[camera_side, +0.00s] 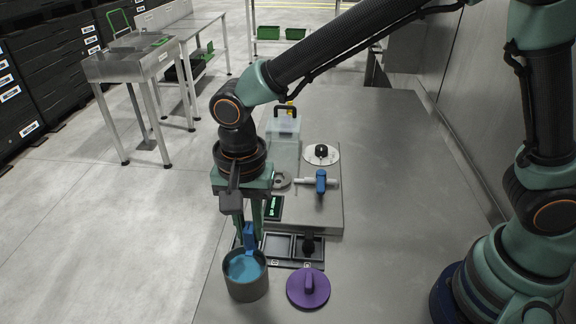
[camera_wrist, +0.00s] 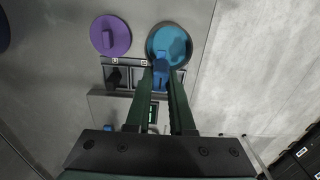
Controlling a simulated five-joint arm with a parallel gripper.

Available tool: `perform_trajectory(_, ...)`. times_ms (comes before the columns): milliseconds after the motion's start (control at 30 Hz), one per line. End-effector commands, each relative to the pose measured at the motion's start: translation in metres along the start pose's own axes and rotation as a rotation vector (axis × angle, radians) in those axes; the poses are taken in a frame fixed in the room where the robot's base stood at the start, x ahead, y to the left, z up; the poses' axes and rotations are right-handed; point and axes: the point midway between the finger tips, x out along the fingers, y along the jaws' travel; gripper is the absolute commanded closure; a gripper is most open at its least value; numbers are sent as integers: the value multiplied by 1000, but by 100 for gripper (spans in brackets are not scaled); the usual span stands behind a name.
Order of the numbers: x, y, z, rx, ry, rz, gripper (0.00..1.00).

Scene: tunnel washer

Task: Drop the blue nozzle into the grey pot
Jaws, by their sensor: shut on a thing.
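The blue nozzle (camera_side: 250,240) is held between the fingertips of my gripper (camera_side: 248,226), which is shut on it. In the wrist view the nozzle (camera_wrist: 161,63) sticks out past the fingertips (camera_wrist: 163,72) and overlaps the near part of the pot's opening. The grey pot (camera_side: 247,291) stands upright and open, with a teal-blue inside; it also shows in the wrist view (camera_wrist: 148,46). In the side view the nozzle's lower end is at or just above the pot's far rim. Whether it touches the pot I cannot tell.
A purple lid (camera_side: 308,288) with a handle lies right of the pot. A dark compartment tray (camera_side: 279,245) lies behind, with a black part (camera_side: 308,246) in it. A blue-handled valve (camera_side: 320,182) and a white disc (camera_side: 329,158) sit farther back. The table at right is clear.

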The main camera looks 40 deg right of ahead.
Motion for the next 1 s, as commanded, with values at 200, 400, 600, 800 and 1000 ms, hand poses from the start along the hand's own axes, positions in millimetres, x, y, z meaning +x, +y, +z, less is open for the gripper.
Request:
perform_trajectory(200,0,0,0,0,0,0,44)
perform_trajectory(400,-1,0,0,0,0,0,44)
perform_trajectory(600,-18,-1,0,0,0,-3,44)
perform_trajectory(800,-58,-1,0,0,1,-7,44)
perform_trajectory(1000,-96,-1,0,0,1,-5,44)
